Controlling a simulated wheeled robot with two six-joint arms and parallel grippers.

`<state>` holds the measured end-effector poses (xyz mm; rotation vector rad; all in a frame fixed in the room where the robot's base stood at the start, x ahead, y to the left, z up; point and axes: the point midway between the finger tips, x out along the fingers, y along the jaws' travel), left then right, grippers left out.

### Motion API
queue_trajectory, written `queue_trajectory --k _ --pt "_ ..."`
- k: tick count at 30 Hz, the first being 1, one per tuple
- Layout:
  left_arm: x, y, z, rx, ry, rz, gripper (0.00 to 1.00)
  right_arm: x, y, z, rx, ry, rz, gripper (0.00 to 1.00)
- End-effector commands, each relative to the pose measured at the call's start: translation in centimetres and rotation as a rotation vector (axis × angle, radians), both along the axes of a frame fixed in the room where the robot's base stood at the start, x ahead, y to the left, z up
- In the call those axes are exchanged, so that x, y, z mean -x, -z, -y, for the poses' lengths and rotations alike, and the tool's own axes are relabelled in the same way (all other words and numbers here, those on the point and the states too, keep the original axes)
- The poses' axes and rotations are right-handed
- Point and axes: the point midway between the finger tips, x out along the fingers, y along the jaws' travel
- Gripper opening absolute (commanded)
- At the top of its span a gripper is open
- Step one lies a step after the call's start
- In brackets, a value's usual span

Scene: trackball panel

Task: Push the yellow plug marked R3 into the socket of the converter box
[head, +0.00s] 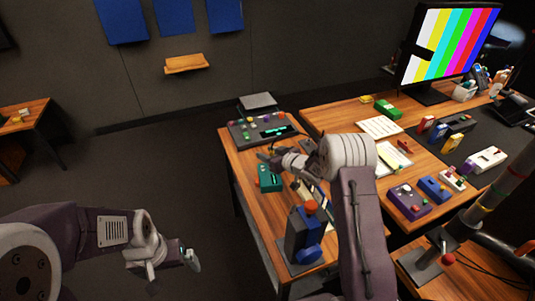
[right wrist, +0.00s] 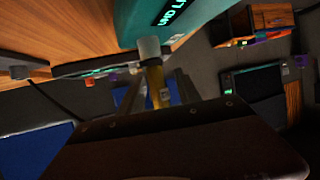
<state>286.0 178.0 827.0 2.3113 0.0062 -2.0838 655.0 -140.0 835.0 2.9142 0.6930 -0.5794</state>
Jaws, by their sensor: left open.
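A teal box (head: 270,180) sits on the near wooden table in the head view. It also fills the top of the right wrist view (right wrist: 180,18), with glowing lettering; it may be the converter box. My right gripper (head: 266,155) is just beyond the teal box in the head view. In the right wrist view the gripper (right wrist: 158,95) is closed around a yellow plug (right wrist: 156,86). A pale grey cylinder (right wrist: 149,47) lies between the plug and the box; I cannot tell whether it enters a socket. The R3 mark is not readable. My left gripper (head: 188,260) is open and empty over the floor.
A control panel with coloured knobs (head: 262,130) stands behind the teal box. Purple (head: 408,202) and blue (head: 434,189) boxes are on the right desk. Floor between the tables is clear.

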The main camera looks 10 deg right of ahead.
Motion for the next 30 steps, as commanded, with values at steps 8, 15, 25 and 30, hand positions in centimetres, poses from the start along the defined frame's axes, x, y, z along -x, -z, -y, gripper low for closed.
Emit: queue_trajectory --k 8,15,25,30 --pt "0.0 -0.3 0.0 0.000 0.000 0.000 1.00 1.7 -1.0 1.0 0.000 0.002 -0.001 0.40" --pt "0.0 -0.8 0.0 0.000 0.000 0.000 1.00 6.0 -2.9 3.1 0.000 0.002 0.000 0.40" --pt "0.0 -0.8 0.0 0.000 0.000 0.000 1.00 7.5 -3.5 3.8 0.000 0.000 0.000 0.40" --pt "0.0 -0.8 0.0 0.000 0.000 0.000 1.00 7.5 -3.5 3.8 0.000 0.000 0.000 0.40"
